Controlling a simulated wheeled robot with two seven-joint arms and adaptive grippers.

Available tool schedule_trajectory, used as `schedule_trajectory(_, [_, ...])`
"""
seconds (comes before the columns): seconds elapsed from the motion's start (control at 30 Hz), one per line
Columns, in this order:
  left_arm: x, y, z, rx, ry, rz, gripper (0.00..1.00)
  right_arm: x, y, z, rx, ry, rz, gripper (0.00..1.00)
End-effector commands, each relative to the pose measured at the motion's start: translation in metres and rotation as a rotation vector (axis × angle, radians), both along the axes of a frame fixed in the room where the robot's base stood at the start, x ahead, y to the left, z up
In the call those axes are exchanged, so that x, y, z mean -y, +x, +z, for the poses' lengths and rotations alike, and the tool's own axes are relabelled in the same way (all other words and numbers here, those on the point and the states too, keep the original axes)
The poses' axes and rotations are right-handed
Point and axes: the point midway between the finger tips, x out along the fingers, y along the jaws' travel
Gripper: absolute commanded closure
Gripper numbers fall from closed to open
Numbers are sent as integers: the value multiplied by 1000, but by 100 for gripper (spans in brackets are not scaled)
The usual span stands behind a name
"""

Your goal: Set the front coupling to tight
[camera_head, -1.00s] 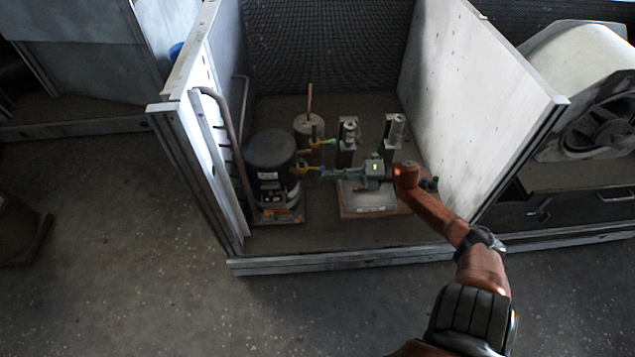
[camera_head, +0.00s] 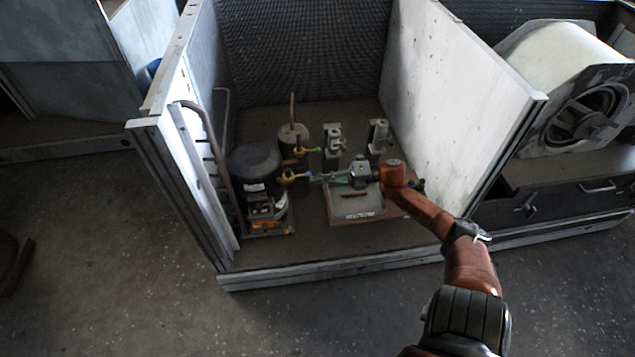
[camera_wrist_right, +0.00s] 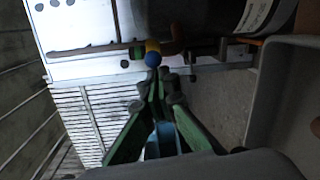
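The front coupling (camera_head: 291,176) is a yellow fitting with a blue end, on a copper pipe beside the black compressor (camera_head: 255,168). In the right wrist view the yellow coupling (camera_wrist_right: 152,46) and its blue ball-like end (camera_wrist_right: 152,60) lie just beyond my fingertips. My right gripper (camera_head: 316,178) reaches in from the right, level with the coupling. In the wrist view its green fingers (camera_wrist_right: 160,84) converge and look shut, with nothing seen between the tips. Whether they touch the blue end is unclear. My left gripper is out of view.
A second yellow coupling with a green end (camera_head: 306,150) sits behind the front one. A grey canister (camera_head: 292,137) and two metal fixtures (camera_head: 334,139) stand behind. A tray (camera_head: 346,215) lies below my wrist. Panels (camera_head: 455,85) wall the bay on both sides.

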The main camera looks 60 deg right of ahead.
Motion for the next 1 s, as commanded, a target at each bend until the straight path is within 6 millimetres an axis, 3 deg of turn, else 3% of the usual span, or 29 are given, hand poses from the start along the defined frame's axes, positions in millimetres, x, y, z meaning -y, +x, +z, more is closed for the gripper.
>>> schedule_trajectory(0.03, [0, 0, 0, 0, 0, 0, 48, 16, 7, 10, 13, -6, -45, 100])
schedule_trajectory(0.33, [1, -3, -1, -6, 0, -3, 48, 19, 0, 10, 11, -5, -44, 100])
schedule_trajectory(0.8, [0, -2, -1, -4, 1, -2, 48, 49, -84, 10, 2, -5, -12, 100])
schedule_trajectory(1.0, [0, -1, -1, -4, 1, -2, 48, 56, -104, 11, 3, -3, -4, 100])
